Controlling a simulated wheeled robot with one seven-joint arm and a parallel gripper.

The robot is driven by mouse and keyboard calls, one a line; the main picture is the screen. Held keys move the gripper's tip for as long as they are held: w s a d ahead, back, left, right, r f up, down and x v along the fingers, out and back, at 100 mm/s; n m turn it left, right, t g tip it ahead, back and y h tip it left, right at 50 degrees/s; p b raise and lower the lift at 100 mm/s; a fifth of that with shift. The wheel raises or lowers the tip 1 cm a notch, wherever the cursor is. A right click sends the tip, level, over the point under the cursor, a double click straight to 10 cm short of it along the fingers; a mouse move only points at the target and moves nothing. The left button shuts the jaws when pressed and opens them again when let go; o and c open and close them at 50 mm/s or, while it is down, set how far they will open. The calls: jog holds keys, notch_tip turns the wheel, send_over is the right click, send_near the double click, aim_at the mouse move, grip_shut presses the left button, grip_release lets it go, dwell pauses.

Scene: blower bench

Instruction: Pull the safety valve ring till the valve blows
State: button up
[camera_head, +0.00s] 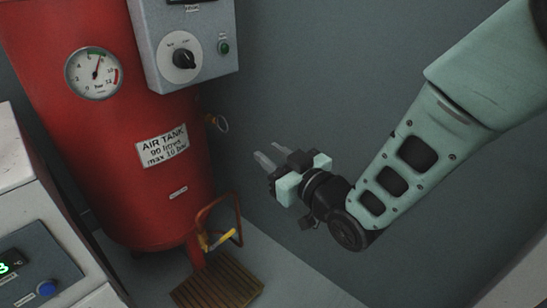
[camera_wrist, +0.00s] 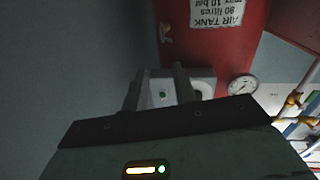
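The safety valve with its ring (camera_head: 220,123) sticks out from the right side of the red air tank (camera_head: 120,190), just right of the tank's label. In the wrist view the small brass valve (camera_wrist: 165,34) shows at the tank's edge, and its ring is too dark to make out. My gripper (camera_head: 266,151) is to the right of and below the ring in the head view, apart from it. Its two fingers are spread with a gap and nothing between them; they also show in the wrist view (camera_wrist: 159,72).
A grey control box (camera_head: 161,55) with a black knob is above the valve. A round gauge (camera_head: 94,73) is on the tank. A red pipe with a yellow handle (camera_head: 217,241) is below, over a wooden slatted mat (camera_head: 222,288). A white cabinet (camera_head: 22,195) stands left.

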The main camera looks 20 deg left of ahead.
dwell(0.3)
jog(key=s+d+m+g+h, duration=0.1)
jog(key=s+d+h, duration=0.1)
jog(key=d+h, duration=0.15)
jog(key=s+d+m+g+h+p, duration=0.1)
jog(key=d+h, duration=0.1)
jog(key=d, duration=0.3)
jog(key=s+d+m+g+h, duration=0.1)
jog(key=s+d+h, duration=0.15)
jog(key=d, duration=0.25)
jog(key=s+d+r+m+g+h+p, duration=0.25)
jog(key=s+d+g+h, duration=0.45)
jog(key=s+d, duration=0.95)
notch_tip(320, 180, up, 37)
jog(key=p, duration=3.7)
jog(key=shift+w+d, duration=0.15)
jog(key=shift+d, duration=0.1)
jog(key=shift+a+n, duration=0.1)
jog(key=shift+n, duration=0.15)
